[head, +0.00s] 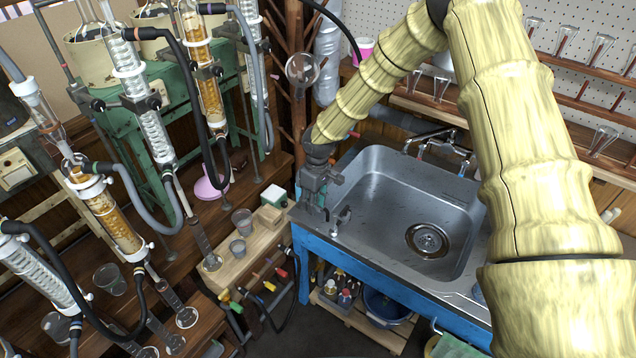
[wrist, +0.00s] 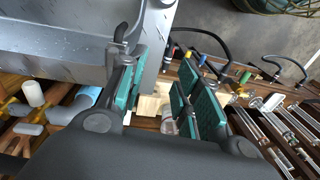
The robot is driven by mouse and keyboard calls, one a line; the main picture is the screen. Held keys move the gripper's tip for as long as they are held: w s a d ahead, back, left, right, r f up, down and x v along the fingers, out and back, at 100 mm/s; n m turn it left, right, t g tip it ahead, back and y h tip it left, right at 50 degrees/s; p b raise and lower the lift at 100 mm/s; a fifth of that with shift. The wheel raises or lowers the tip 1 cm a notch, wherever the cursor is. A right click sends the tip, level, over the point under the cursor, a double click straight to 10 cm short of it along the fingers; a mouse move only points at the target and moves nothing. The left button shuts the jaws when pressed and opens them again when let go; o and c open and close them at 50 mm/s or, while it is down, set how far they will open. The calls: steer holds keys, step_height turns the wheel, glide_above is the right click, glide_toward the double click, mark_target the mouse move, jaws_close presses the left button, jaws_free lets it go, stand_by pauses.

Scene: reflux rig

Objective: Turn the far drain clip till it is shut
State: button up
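A row of small clips with coloured handles runs along the front of the low wooden bench. In the head view I see a red handle (head: 281,272), a yellow handle (head: 269,286) and a green handle (head: 224,295). I cannot tell which is the far drain clip or how far each is turned. My gripper (head: 322,203) is over the sink's left edge, apart from the clips. Its teal-padded fingers (wrist: 165,88) are spread and empty.
The metal sink (head: 375,185) in its blue frame (head: 385,275) is beside my gripper. Glass condensers (head: 133,85) and black hoses crowd the left. Beakers (head: 242,222) stand on the low bench (head: 228,268). Grey floor (head: 320,335) shows in front.

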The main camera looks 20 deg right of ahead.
steer(key=w+d+r+h+p, duration=0.1)
steer(key=w+d+r, duration=0.2)
steer(key=w+r, duration=0.3)
steer(key=shift+s+d+f+p, duration=0.15)
steer(key=shift+f+p, duration=0.5)
steer(key=shift+f, duration=0.95)
steer(key=shift+s+f+p, duration=0.2)
steer(key=shift+f+p, duration=0.45)
steer(key=shift+f, duration=0.95)
steer(key=shift+s+d+f+p, duration=0.15)
steer(key=shift+f+p, duration=0.5)
steer(key=shift+f, duration=0.95)
steer(key=shift+a, duration=0.1)
jaws_close()
